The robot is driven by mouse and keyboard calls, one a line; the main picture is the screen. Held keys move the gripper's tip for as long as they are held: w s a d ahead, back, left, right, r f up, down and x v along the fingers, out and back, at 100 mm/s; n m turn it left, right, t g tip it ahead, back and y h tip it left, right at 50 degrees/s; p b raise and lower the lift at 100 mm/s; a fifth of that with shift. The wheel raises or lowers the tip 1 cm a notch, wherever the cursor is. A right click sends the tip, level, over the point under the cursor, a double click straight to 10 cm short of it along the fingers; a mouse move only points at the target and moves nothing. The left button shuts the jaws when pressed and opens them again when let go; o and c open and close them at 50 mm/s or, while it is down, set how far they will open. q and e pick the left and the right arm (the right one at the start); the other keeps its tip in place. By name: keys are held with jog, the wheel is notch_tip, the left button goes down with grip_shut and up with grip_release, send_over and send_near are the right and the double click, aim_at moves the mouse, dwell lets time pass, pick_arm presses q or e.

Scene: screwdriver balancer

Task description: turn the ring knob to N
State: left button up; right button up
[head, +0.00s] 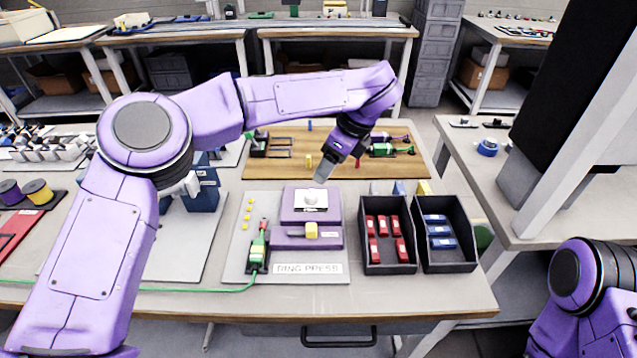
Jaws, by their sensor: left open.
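The ring press stands on a light grey board (236,262) with a "RING PRESS" label (308,268). It has a purple body (292,216) with a white plate and a round pale knob (310,197) on top. A yellow block (311,230) sits on the purple bar in front. Any letter marks around the knob are too small to read. My left gripper (322,172) is open, pointing down just above and behind the knob, apart from it. My right arm shows at the lower right edge; its gripper is out of view.
A green-and-red screwdriver (258,246) on a green cable stands left of the press. Black bins with red parts (372,262) and blue parts (453,266) stand to the right. A wooden board (270,174) with tools lies behind.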

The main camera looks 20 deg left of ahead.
aim_at(311, 193)
pick_arm(q)
jog(key=a+f, duration=0.1)
jog(key=s+a+f, duration=0.1)
jog(key=f, duration=0.1)
jog(key=shift+s, duration=0.15)
jog(key=x, duration=0.2)
jog(key=w+p+x, duration=0.1)
jog(key=x, duration=0.2)
jog(key=shift+d, duration=0.15)
jog(key=shift+f, duration=0.25)
jog(key=shift+s, duration=0.2)
jog(key=shift+w, duration=0.1)
jog(key=c, duration=1)
